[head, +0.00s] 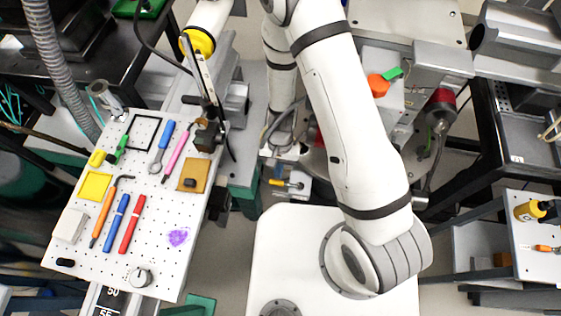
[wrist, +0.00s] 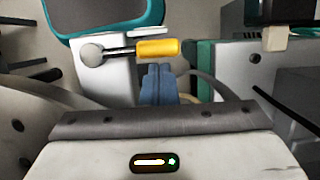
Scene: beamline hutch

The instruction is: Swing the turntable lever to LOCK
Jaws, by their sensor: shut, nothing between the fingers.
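The turntable lever has a yellow grip (wrist: 158,48) on a thin metal rod, which runs left to a round grey pivot knob (wrist: 91,54) on a pale block in the wrist view. The lever lies nearly level across the picture. In the head view its small yellow grip (head: 276,182) shows beside my arm. My gripper (wrist: 157,68) has its blue-grey fingers together and empty, with the tips just below the yellow grip in the picture. I cannot tell whether they touch it. No LOCK mark is readable. The head view does not show my fingers clearly.
A white perforated board (head: 150,205) with several tools stands at the left in the head view. A dark-framed bench (head: 515,155) is at the right. In the wrist view, a teal-edged panel (wrist: 105,15) lies beyond the lever and grey boxes (wrist: 235,75) stand right.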

